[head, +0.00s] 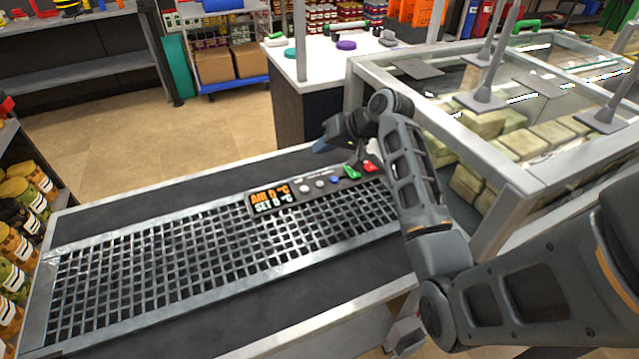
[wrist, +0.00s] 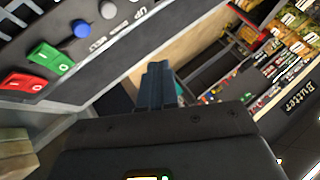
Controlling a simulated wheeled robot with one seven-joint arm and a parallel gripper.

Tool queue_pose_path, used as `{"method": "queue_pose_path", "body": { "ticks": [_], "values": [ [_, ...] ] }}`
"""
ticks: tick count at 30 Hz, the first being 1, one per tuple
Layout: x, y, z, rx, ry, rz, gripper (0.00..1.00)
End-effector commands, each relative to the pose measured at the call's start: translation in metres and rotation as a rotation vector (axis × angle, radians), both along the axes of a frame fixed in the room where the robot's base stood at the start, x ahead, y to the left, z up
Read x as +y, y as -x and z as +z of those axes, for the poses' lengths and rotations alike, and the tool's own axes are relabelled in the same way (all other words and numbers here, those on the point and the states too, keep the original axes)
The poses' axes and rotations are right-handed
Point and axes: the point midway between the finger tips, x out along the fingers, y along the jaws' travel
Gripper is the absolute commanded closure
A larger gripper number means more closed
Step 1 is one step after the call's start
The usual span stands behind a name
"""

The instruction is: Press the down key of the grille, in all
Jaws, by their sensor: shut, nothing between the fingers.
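The grille (head: 180,255) is a long metal grid on a dark counter, with a control panel at its back right. The panel's display (head: 268,198) reads AIR 0 and SET 0 in orange and green. The grey down key (head: 320,184) sits between a whitish key (head: 304,188) and a blue key (head: 334,180). In the wrist view the down key (wrist: 108,8) is at the top edge, by the labels UP, DOWN, MELT. My gripper (head: 320,147) is shut and empty, behind and above the panel, apart from the keys; its bluish fingers (wrist: 157,78) show in the wrist view.
A green switch (head: 352,172) and a red switch (head: 370,167) sit at the panel's right end, close to my arm. A glass-topped case (head: 490,215) with pale blocks stands to the right. A white-topped counter (head: 330,62) stands behind. Jars (head: 20,245) line the left.

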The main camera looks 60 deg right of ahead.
Motion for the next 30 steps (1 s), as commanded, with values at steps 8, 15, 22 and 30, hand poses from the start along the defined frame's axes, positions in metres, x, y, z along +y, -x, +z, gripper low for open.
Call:
{"method": "queue_pose_path", "body": {
  "ticks": [8, 15, 22, 30],
  "values": [
    [0.0, 0.0, -0.029, 0.001, -0.001, 0.0, 1.0],
    [0.0, 0.0, -0.062, 0.001, 0.0, -0.001, 1.0],
    [0.0, 0.0, -0.081, 0.0, 0.0, 0.0, 1.0],
    [0.0, 0.0, -0.085, 0.0, 0.0, 0.0, 1.0]
  ]
}}
